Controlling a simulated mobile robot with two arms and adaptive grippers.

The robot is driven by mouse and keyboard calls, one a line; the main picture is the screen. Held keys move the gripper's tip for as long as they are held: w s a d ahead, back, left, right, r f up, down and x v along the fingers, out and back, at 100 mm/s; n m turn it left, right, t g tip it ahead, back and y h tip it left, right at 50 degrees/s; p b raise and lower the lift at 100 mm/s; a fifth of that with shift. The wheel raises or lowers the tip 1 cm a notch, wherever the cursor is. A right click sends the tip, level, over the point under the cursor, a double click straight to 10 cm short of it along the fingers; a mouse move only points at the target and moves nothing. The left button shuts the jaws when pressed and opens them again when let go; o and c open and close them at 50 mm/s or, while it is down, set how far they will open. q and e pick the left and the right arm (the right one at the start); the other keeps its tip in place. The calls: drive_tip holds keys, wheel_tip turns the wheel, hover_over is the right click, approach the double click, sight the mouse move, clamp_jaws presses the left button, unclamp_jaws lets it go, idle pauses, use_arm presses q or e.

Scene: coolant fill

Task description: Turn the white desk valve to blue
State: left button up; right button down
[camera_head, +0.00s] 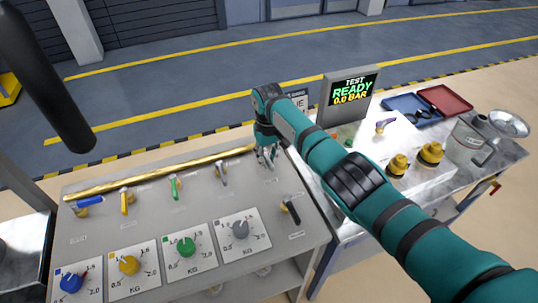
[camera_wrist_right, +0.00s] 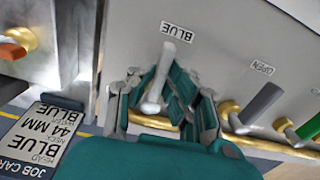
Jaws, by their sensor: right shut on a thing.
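The white desk valve (camera_wrist_right: 161,75) shows in the right wrist view as a pale lever on a brass fitting. Its free end points at the label BLUE (camera_wrist_right: 177,31). My right gripper (camera_wrist_right: 158,88) is shut on this lever, with fingers on both sides of it. In the head view my right gripper (camera_head: 267,154) is at the right end of the desk's back row and mostly hides the white valve. My left gripper is not in view.
A grey lever (camera_wrist_right: 260,103) labelled OPEN is beside the white one. Green (camera_head: 174,187), yellow (camera_head: 125,201) and blue (camera_head: 89,201) levers continue the row. A black lever (camera_head: 292,210) and several dials are nearer. A screen (camera_head: 353,92) reads READY. A job card (camera_wrist_right: 45,137) reads BLUE.

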drive_tip(key=shift+a, duration=0.15)
drive_tip(key=shift+m, duration=0.3)
drive_tip(key=shift+r, duration=0.1)
drive_tip(key=c, duration=1.4)
unclamp_jaws()
drive_tip(key=shift+o, duration=0.3)
wheel_tip(320, 180, up, 12)
